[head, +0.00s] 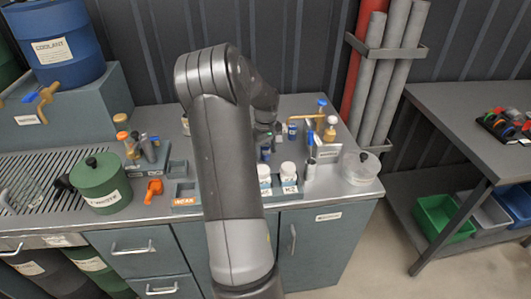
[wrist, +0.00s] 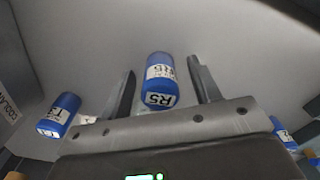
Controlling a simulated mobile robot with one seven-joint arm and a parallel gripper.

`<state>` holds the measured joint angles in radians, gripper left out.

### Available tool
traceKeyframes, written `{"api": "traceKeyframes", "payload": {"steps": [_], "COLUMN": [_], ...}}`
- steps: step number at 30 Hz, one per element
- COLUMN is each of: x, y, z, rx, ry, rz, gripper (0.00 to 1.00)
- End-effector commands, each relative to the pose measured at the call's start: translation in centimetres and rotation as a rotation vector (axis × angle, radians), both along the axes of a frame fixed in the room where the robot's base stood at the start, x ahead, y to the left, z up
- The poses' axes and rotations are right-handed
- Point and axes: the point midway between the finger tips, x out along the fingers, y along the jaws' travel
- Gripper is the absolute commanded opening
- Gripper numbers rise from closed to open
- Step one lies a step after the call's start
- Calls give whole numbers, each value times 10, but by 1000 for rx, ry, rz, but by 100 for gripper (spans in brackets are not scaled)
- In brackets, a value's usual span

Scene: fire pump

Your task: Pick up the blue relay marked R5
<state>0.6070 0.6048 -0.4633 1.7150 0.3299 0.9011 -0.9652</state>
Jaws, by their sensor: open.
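The blue relay marked R5 (wrist: 158,82) is in the middle of the wrist view, with white labels on its side and end. My gripper (wrist: 160,67) is open. Its two dark fingers stand left and right of the relay, with a visible gap on each side. In the head view my gripper (head: 268,130) is over the back of the bench top, partly hidden behind my arm. A blue item shows just below it, but its marking cannot be read there.
A blue relay marked with a T (wrist: 60,115) lies left of my gripper in the wrist view; another blue item (wrist: 283,132) is at right. White jars (head: 289,178), a clear round container (head: 360,168) and a green pot (head: 100,183) stand on the bench.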

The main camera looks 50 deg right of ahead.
Motion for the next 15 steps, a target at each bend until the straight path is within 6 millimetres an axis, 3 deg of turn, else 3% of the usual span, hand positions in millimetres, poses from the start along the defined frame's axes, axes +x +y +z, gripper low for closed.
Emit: {"api": "traceKeyframes", "payload": {"steps": [6,15], "x": [0,0], "y": [0,0], "z": [-2,-1], "rx": [-1,-1], "ry": [-1,-1], "rz": [1,1], "gripper": [57,32]}}
